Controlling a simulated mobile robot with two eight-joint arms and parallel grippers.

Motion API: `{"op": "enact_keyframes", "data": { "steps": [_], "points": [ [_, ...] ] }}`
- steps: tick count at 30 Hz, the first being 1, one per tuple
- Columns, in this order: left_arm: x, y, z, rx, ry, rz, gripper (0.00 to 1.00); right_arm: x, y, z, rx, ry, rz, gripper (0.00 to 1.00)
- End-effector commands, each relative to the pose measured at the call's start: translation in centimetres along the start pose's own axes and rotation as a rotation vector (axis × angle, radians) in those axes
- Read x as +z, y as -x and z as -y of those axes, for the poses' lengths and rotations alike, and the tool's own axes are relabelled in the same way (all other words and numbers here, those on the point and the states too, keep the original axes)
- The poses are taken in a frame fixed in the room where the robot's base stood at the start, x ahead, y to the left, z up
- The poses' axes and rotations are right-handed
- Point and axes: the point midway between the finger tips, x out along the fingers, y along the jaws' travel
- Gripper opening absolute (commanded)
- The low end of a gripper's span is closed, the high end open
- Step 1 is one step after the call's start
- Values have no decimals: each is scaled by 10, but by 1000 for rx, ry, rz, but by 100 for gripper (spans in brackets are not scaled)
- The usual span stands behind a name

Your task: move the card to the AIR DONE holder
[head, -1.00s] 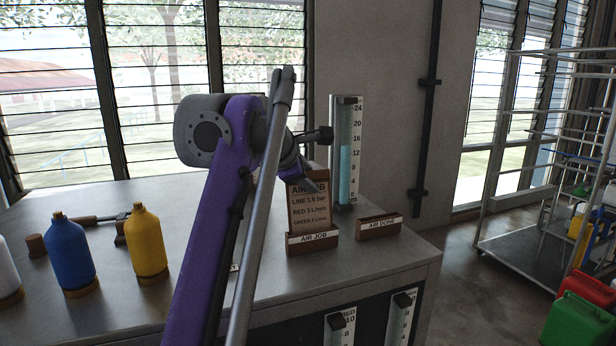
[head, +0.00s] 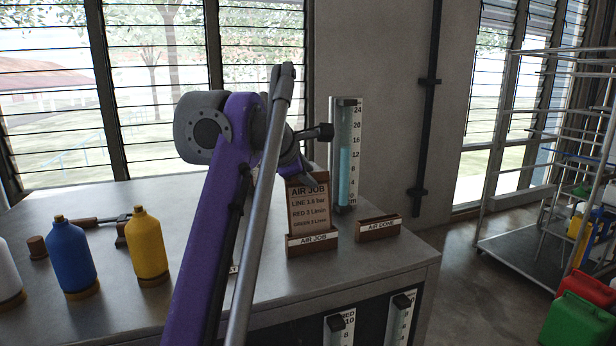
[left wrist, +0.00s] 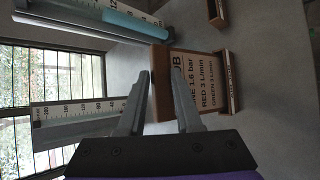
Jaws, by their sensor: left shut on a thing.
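The card (head: 309,208) is a brown board headed AIR JOB with printed lines on it. It stands upright in the wooden AIR JOB holder (head: 312,241). My left gripper (head: 308,174) is at the card's top edge, shut on it; the arm hides part of the gripper in the head view. In the left wrist view the fingers (left wrist: 160,100) straddle the card's top edge, with the printed face (left wrist: 200,85) beyond. The wooden AIR DONE holder (head: 378,228) stands to the right, with no card in it. My right gripper is not in view.
A flow tube with a scale (head: 346,150) stands just behind the card. Blue (head: 71,255) and yellow (head: 147,245) bottles and a mallet (head: 95,220) are on the bench at left. The bench's right edge lies just beyond the AIR DONE holder.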

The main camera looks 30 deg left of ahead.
Motion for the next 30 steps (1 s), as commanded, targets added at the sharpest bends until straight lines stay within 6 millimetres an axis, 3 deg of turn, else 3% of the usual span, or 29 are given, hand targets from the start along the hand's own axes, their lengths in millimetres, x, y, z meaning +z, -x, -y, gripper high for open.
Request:
{"op": "enact_keyframes", "data": {
  "steps": [1,8,9,14,23,30],
  "points": [
    [-1,1,-8,18,-1,-4,0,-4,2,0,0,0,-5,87],
    [1,4,-11,17,1,-4,0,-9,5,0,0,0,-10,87],
    [1,4,-11,17,1,-4,36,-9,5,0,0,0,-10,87],
    [1,4,-9,13,0,-3,65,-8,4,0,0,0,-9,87],
    [2,5,-8,10,0,-2,66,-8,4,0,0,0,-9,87],
    [3,37,-9,12,1,-1,66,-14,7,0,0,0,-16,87]
  ]
}}
